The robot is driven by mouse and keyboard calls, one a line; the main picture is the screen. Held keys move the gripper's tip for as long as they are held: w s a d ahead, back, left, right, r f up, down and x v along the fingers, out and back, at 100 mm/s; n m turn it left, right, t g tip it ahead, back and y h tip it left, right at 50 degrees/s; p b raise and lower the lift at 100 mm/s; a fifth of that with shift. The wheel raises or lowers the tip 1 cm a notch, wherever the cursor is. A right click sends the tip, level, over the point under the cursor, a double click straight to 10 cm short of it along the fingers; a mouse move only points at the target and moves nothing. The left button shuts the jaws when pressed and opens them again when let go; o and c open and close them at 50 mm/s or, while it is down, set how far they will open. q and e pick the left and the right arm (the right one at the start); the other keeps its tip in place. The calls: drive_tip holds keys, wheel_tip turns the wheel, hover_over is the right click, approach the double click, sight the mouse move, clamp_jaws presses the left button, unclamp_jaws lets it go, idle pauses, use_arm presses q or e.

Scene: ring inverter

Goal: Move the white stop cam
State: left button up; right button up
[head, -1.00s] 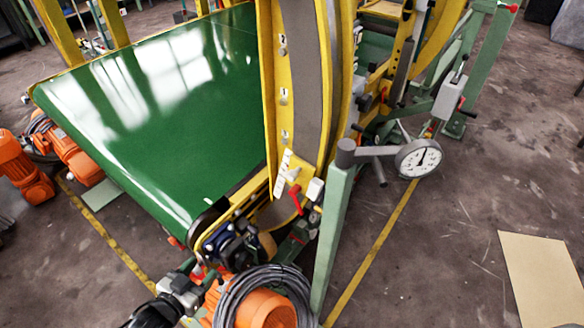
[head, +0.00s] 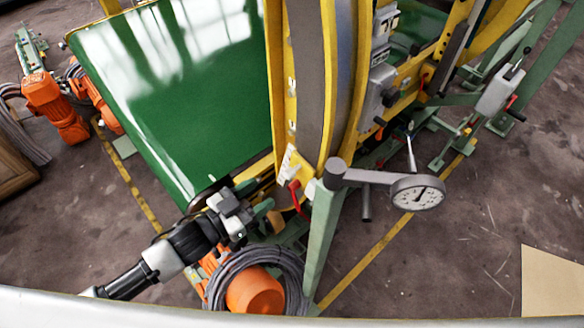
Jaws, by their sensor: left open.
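A small white block (head: 311,189), which looks like the white stop cam, sits low on the yellow ring frame (head: 344,75), just right of a red lever (head: 294,196). The green post (head: 321,235) stands close in front of it and its lower part is hidden. My left gripper (head: 243,212) reaches in from the lower left. It is open and empty, apart from the block and to its left, near the corner of the green belt. My right gripper is not in view.
A dial gauge (head: 417,193) juts right from the green post. An orange motor (head: 255,290) with coiled grey cable lies below my gripper. The green belt (head: 190,90) is bare. Open floor lies at the right, with a tan sheet (head: 553,283) on it.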

sight(286, 176)
use_arm(q)
drive_tip(key=x, duration=0.2)
drive_tip(key=p+x, duration=0.1)
drive_tip(key=shift+w+d+r, duration=0.1)
drive_tip(key=shift+w+r, duration=0.05)
drive_tip(key=shift+r, duration=0.15)
drive_tip(key=x, duration=0.4)
drive_tip(key=shift+d+f+p, duration=0.1)
drive_tip(key=shift+f+p, duration=0.1)
drive_tip(key=shift+p, duration=0.15)
drive_tip(key=shift+w+d, duration=0.35)
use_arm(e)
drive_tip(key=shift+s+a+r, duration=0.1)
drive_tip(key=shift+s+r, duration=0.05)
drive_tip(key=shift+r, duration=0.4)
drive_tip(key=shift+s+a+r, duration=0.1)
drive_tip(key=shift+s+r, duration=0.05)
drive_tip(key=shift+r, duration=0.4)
